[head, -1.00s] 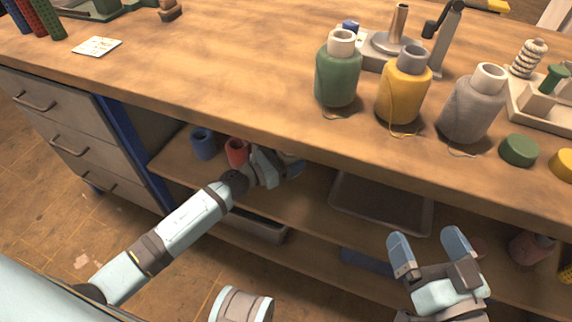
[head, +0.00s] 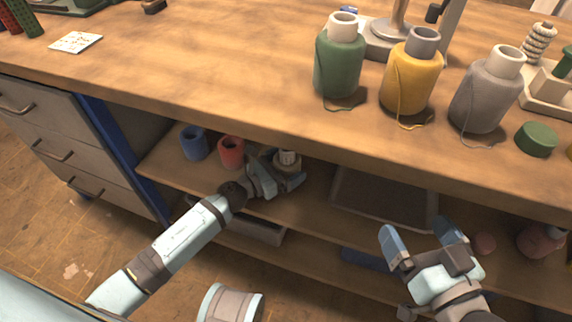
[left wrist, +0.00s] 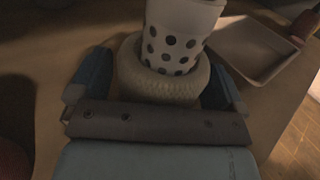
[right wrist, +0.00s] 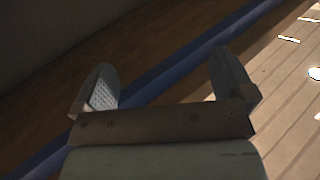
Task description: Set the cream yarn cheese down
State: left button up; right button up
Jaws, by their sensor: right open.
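The cream yarn cheese (left wrist: 160,84), a pale wound ring on a white perforated tube (left wrist: 177,45), sits between the fingers of my left gripper (left wrist: 158,88). The fingers are against its two sides. In the head view my left gripper (head: 277,172) is under the tabletop, over the upper shelf (head: 300,205), and the tube top (head: 288,157) shows beside it. I cannot tell whether the underside of the cheese touches the shelf. My right gripper (head: 418,246) is open and empty in front of the shelves; it also shows empty in the right wrist view (right wrist: 165,85).
A blue cheese (head: 194,143) and a red cheese (head: 231,152) stand on the shelf left of my left gripper. A grey tray (head: 385,200) lies to its right. The tabletop edge overhangs. Green, yellow and grey yarn cones (head: 339,62) stand above.

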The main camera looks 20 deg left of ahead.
pick_arm(q)
jog(key=shift+r, duration=0.15)
jog(key=shift+s+r, duration=0.1)
jog(key=p+v, duration=0.1)
jog(key=v, duration=1.1)
